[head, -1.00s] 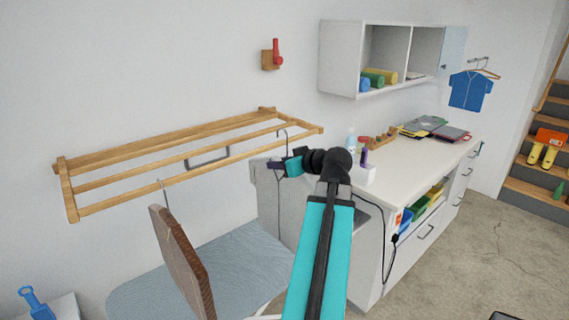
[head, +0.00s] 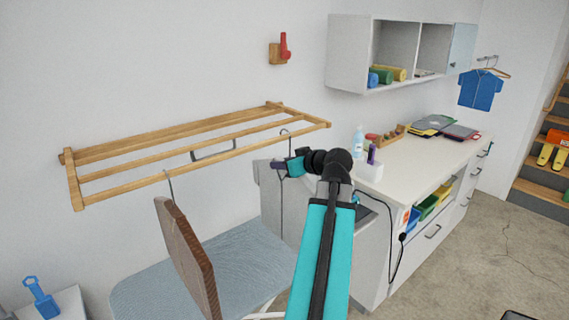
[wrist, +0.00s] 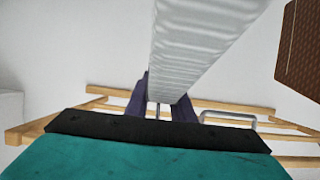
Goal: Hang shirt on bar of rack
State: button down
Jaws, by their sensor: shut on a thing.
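My gripper (head: 291,164) is shut near the right end of the wooden wall rack (head: 205,140). A dark hanger hook (head: 284,132) rises above the jaws and overlaps the rack's front bar; I cannot tell whether it is over the bar. A pale grey shirt (head: 270,200) seems to hang below the jaws, partly hidden by my arm. In the wrist view it is a ribbed grey-white strip (wrist: 195,45), seen nearly edge-on beyond the dark fingers (wrist: 158,108). A blue shirt (head: 481,90) hangs on a hanger at the far right wall.
A grey-blue surface (head: 215,270) lies below. A white counter (head: 425,160) is close on the right. A metal loop (head: 212,155) shows at the rack.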

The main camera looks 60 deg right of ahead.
jog(key=shift+f+b, duration=0.3)
jog(key=shift+f, duration=0.1)
jog(key=c, duration=1.4)
grip_release()
jog(key=shift+c, duration=0.2)
jog(key=shift+s, duration=0.1)
jog(key=b+v, duration=0.4)
jog(key=v, duration=0.9)
jog(key=shift+s+a+r, duration=0.1)
jog(key=shift+s+a, duration=0.1)
jog(key=shift+s, duration=0.1)
